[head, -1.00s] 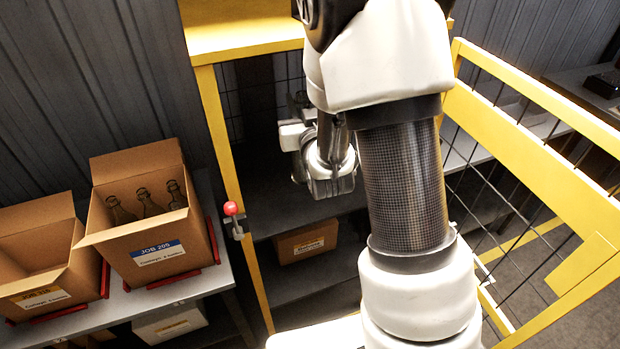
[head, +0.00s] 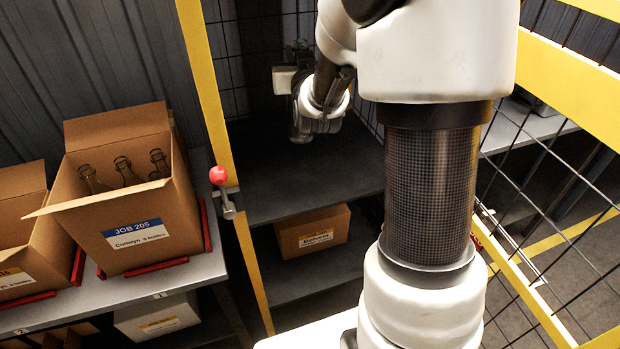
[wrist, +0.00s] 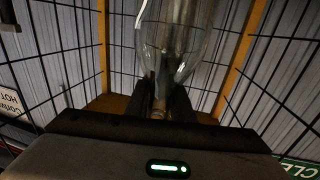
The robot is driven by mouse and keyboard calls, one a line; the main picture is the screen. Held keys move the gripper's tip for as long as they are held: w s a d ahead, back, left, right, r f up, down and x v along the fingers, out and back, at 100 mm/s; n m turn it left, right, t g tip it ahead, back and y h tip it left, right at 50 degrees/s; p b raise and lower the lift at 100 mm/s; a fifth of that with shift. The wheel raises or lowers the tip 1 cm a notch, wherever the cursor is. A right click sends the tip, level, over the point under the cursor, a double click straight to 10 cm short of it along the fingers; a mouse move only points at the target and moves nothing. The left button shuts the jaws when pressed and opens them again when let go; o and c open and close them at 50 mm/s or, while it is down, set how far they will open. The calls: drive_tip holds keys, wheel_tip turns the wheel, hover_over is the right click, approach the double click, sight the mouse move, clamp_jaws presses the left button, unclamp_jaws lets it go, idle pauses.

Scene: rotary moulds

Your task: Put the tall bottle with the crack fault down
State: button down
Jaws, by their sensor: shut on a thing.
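My gripper (wrist: 160,98) is shut on a clear glass bottle (wrist: 178,38), which fills the upper middle of the wrist view. The jaws close around its narrow part, and the wider glass body extends up out of the frame. No crack can be made out on it. In the head view my gripper (head: 318,122) is beyond the yellow post, above a dark shelf (head: 300,185), and part of the glass bottle (head: 299,128) shows beside it. The bottle appears to be clear of the shelf, though the exact gap cannot be told.
An open carton marked JOB 205 (head: 140,238) with several bottles stands on the left bench, beside another open carton (head: 20,240). A red-knobbed lever (head: 222,190) is on the yellow post (head: 212,100). A closed box (head: 313,231) sits on a lower shelf. Mesh fencing stands at right.

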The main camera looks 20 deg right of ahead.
drive_tip(key=d+f+h+b, duration=0.1)
drive_tip(key=d+f+b, duration=0.3)
drive_tip(key=f+b, duration=0.4)
wheel_tip(320, 180, down, 4)
drive_tip(key=shift+w+r+m, duration=0.2)
drive_tip(key=shift+r+m, duration=0.05)
drive_tip(key=shift+m, duration=0.15)
drive_tip(key=shift+d+f, duration=0.1)
drive_tip(key=shift+f, duration=0.05)
drive_tip(key=c, duration=1.5)
unclamp_jaws()
drive_tip(key=b+v, duration=0.1)
drive_tip(key=v, duration=1.1)
